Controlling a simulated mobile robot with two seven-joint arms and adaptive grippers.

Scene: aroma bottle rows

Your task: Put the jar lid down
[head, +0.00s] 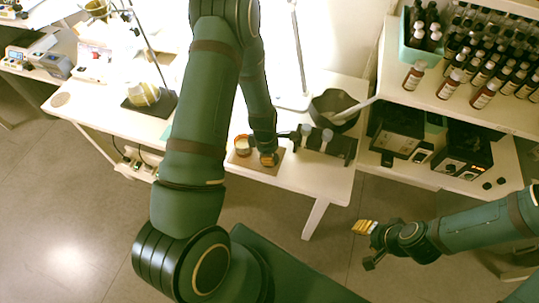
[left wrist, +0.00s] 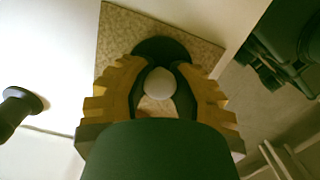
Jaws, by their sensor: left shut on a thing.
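In the head view the lid is hidden by the gripper. My right gripper (head: 366,240) is over the floor, away from the table; its opening is unclear.
A dark rack (head: 325,146) with white-topped items stands close right of the mat. Behind it is a dark grey mortar (head: 334,110) with a pale pestle. A stand with a round flask (head: 143,95) is at left. Bottles (head: 483,95) fill the shelf at right.

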